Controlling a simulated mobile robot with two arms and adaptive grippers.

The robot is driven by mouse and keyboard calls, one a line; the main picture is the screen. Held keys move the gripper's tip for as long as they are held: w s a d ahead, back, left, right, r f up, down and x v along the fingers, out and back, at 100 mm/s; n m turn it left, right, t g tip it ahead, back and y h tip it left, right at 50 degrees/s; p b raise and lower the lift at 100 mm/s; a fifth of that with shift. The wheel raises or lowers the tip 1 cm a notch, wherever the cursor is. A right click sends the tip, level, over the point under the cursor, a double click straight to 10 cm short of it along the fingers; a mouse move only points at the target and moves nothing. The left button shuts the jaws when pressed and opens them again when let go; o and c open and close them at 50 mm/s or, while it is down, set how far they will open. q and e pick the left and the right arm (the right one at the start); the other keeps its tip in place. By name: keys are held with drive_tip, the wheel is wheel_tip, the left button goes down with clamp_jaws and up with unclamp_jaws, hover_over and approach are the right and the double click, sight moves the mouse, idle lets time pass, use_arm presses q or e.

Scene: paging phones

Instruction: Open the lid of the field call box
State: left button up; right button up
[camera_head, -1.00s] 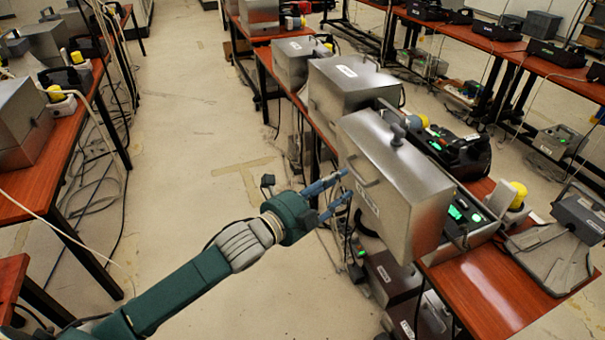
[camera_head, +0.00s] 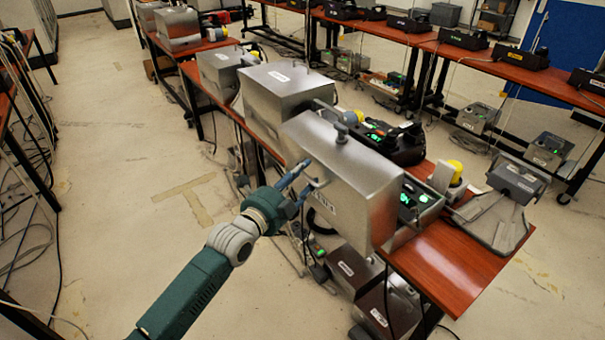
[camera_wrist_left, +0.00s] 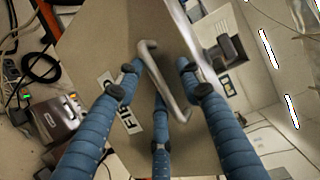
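The field call box has a large grey metal lid (camera_head: 345,192) with a bar handle (camera_head: 322,180) and a printed label on the side facing my left arm. The lid stands partly open; the box's inside (camera_head: 418,200) with green lights shows at its right. My left gripper (camera_head: 304,180) is at the handle. In the left wrist view the handle (camera_wrist_left: 164,82) runs between the spread blue fingers (camera_wrist_left: 158,72), with the lid face (camera_wrist_left: 100,40) close behind. The fingers look open; whether any touches the handle is unclear. My right gripper is out of view.
A closed metal box (camera_head: 285,95) stands just behind on the same red-brown table (camera_head: 450,265). A black phone (camera_head: 395,140) and a yellow-capped part (camera_head: 455,170) sit beside the lid. More metal boxes (camera_head: 358,268) lie below. Floor on the left is open, with loose cables.

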use_arm(q)
drive_tip(key=shift+w+d+r, duration=0.2)
drive_tip(key=shift+w+r, duration=0.05)
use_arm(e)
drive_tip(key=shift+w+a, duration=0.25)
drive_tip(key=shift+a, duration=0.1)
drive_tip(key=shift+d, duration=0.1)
